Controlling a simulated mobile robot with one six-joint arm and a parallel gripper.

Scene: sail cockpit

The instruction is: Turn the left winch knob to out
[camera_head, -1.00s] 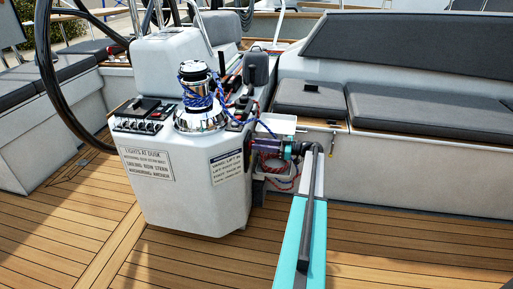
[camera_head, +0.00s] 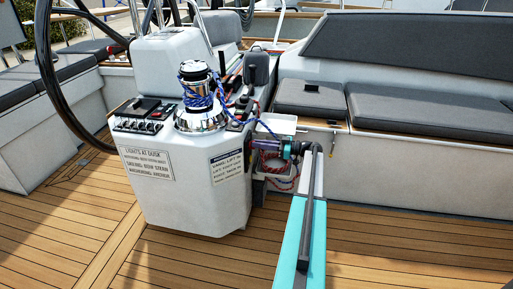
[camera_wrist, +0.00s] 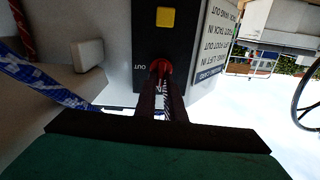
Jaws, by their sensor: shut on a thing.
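A red knob (camera_wrist: 160,67) sits on a black panel (camera_wrist: 148,40) in the wrist view, with the word OUT printed just left of it. My gripper (camera_wrist: 162,82) is shut on the red knob, its two dark fingers reaching up to it from below. The fingers cover part of the knob, and I cannot tell which way it points. In the head view my gripper (camera_head: 256,145) is at the right side of the white console (camera_head: 185,190); the knob is hidden there.
A yellow square (camera_wrist: 165,17) is on the same panel. A blue rope (camera_wrist: 40,82) hangs close at the left in the wrist view. A chrome winch (camera_head: 200,115) with blue rope tops the console. A grey-cushioned bench (camera_head: 430,108) stands at the right. The teak deck in front is clear.

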